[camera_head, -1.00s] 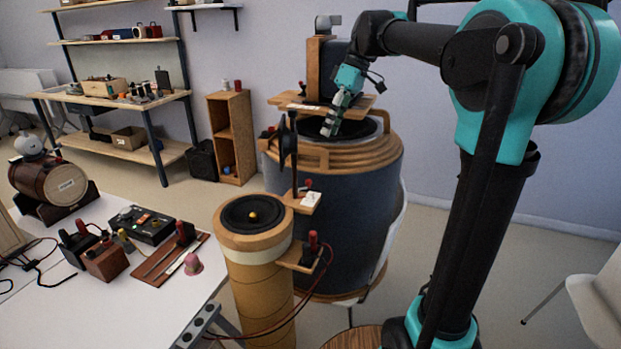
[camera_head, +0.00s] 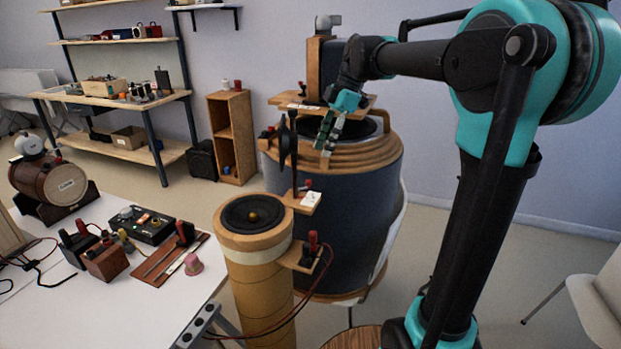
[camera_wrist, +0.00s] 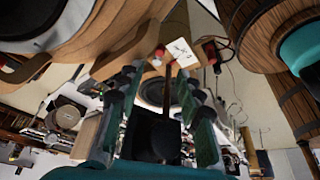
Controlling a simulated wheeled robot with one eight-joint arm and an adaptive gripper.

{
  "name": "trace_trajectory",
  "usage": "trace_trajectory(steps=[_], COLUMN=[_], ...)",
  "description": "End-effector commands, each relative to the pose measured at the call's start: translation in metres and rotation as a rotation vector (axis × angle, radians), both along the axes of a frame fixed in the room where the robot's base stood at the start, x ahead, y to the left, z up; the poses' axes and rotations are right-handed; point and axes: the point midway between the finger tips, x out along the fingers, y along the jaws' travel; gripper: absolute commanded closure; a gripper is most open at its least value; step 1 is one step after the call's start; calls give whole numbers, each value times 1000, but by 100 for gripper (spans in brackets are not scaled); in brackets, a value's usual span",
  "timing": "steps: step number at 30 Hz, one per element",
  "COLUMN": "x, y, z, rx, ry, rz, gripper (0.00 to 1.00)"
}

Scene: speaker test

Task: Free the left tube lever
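A tan cardboard tube (camera_head: 256,275) with a black speaker cone on top stands beside the white table. Two small wooden brackets are on its right side. The upper bracket carries a white card (camera_head: 311,199) and a red-tipped lever (camera_head: 307,185); the lower one carries another red-handled lever (camera_head: 313,242). I cannot tell which is the left tube lever. My gripper (camera_head: 328,145) is above and right of the upper bracket, in front of the large barrel's top.
The large blue barrel (camera_head: 335,225) with wooden rings is behind the tube. The white table (camera_head: 120,300) carries boxes and wires. Red and black wires hang beside the tube.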

Motion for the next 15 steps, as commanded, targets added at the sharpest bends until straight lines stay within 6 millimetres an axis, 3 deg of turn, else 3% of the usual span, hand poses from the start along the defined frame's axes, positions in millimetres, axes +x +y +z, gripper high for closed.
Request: trace_trajectory(steps=[9, 15], x=[-10, -14], y=[23, 33], z=[-59, -86], rx=[-1, 0], ry=[1, 1], rz=[2, 0], gripper=[64, 64])
